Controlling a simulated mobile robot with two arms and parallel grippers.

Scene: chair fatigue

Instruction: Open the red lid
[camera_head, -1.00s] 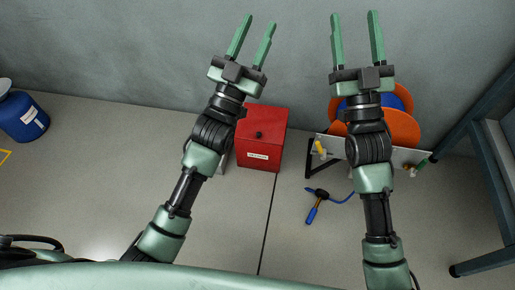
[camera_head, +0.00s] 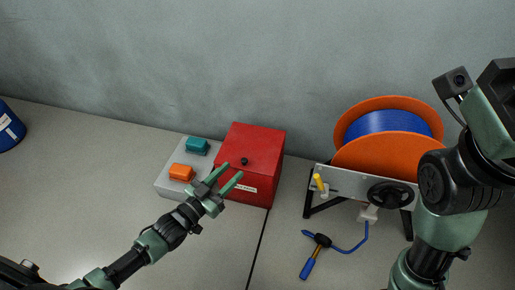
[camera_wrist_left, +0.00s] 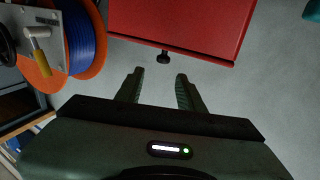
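In the left wrist view the knob (camera_wrist_left: 163,56) lies just ahead of the gap between the open fingers (camera_wrist_left: 158,76), under the red surface (camera_wrist_left: 185,22). My right gripper is outside the head view; only its arm shows at the right.
A grey panel with a teal button (camera_head: 196,146) and an orange button (camera_head: 181,172) stands left of the box. An orange reel with blue hose (camera_head: 385,122) on a grey stand is at right. A blue barrel (camera_head: 10,128) is far left.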

